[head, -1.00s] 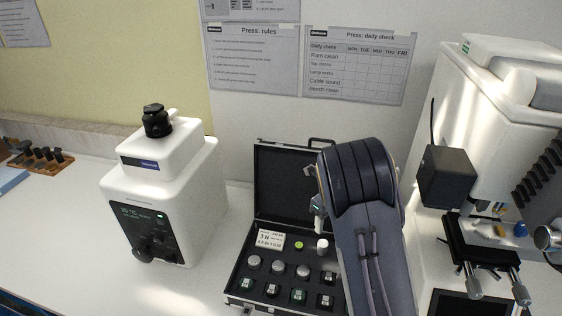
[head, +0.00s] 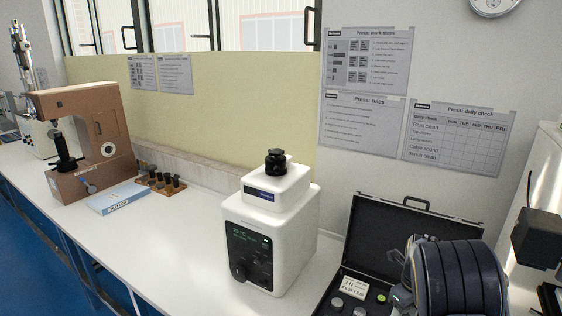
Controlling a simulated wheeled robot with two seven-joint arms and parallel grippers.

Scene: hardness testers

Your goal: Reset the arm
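My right arm (head: 455,278), dark grey with ribbed bands, rises from the bottom right edge in front of the open black case (head: 400,222). Only a small part beside the arm, perhaps my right gripper (head: 399,296), shows over the case. Its fingers are mostly hidden, so I cannot tell whether it is open or holds anything. My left arm and gripper are not in view. In the case a white label card (head: 353,287), a yellow-green round piece (head: 381,298) and grey round pieces (head: 337,303) show. The case's front is cut off.
A white tester (head: 268,235) with a black knob stands left of the case. Further left are a blue-and-white box (head: 118,198), a brown rack (head: 165,183) and a brown tester (head: 85,135). Part of a white machine (head: 545,190) is at right. The front-left bench (head: 165,235) is clear.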

